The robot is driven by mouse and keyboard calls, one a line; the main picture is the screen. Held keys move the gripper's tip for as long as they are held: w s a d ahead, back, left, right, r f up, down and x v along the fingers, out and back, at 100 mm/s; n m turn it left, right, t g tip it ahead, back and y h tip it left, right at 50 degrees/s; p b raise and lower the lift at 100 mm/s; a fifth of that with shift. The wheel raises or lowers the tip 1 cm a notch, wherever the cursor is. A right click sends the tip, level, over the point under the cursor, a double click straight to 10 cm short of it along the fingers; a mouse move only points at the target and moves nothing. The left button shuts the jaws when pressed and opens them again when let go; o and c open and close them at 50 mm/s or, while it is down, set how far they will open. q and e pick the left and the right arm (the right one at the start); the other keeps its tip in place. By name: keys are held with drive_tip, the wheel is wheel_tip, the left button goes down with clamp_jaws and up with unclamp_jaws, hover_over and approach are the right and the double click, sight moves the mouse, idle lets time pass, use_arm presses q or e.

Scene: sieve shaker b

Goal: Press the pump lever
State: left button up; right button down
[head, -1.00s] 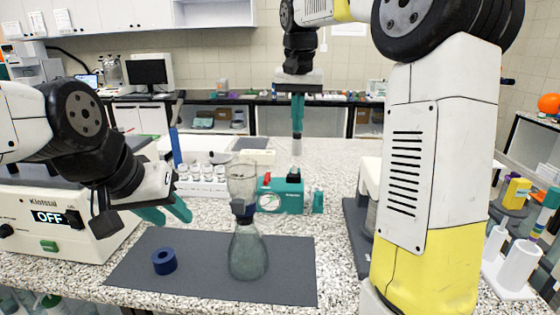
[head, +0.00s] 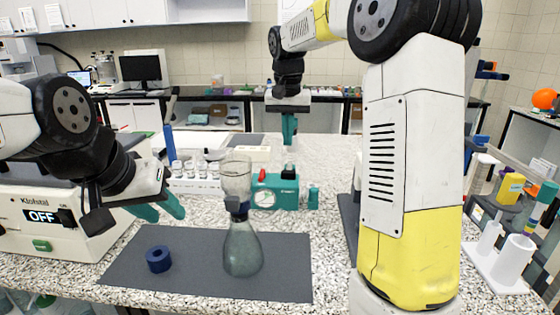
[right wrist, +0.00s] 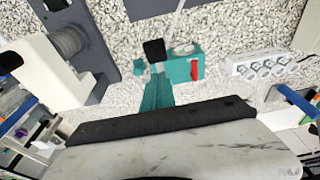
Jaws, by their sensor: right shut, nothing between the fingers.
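The teal pump (head: 264,198) stands on the counter behind the flask, with a round gauge, a red part (head: 263,175) and a black part (head: 288,173) on top. I cannot tell for sure which is the lever. In the right wrist view the pump (right wrist: 182,69) shows its black part (right wrist: 154,50) just past my fingertips. My right gripper (head: 289,143) is shut and empty, pointing down above and behind the black part; a gap shows between them. My left gripper (head: 165,213) is open and empty, left of the flask.
A glass flask with a funnel (head: 242,250) and a blue ring (head: 158,260) stand on the dark mat (head: 205,285). A white rack of jars (head: 195,186) is left of the pump. A Klofstal device (head: 45,235) reading OFF is at far left.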

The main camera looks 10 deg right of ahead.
wheel_tip(320, 180, down, 7)
drive_tip(key=shift+s+f, duration=0.1)
drive_tip(key=shift+s, duration=0.05)
idle(0.4)
wheel_tip(320, 180, down, 7)
drive_tip(key=s, duration=0.2)
drive_tip(key=shift+s+a+r, duration=0.15)
drive_tip(key=shift+a+r, duration=0.05)
drive_tip(key=shift+a, duration=0.05)
wheel_tip(320, 180, up, 5)
drive_tip(key=shift+s+f, duration=0.1)
drive_tip(key=s+a+r, duration=0.1)
drive_tip(key=s+r, duration=0.4)
drive_tip(key=r, duration=0.3)
drive_tip(key=shift+r, duration=0.1)
idle(0.4)
wheel_tip(320, 180, up, 7)
hover_over(287, 174)
drive_tip(key=w, duration=0.1)
drive_tip(key=shift+w+d+r, duration=0.15)
drive_tip(key=shift+d, duration=0.3)
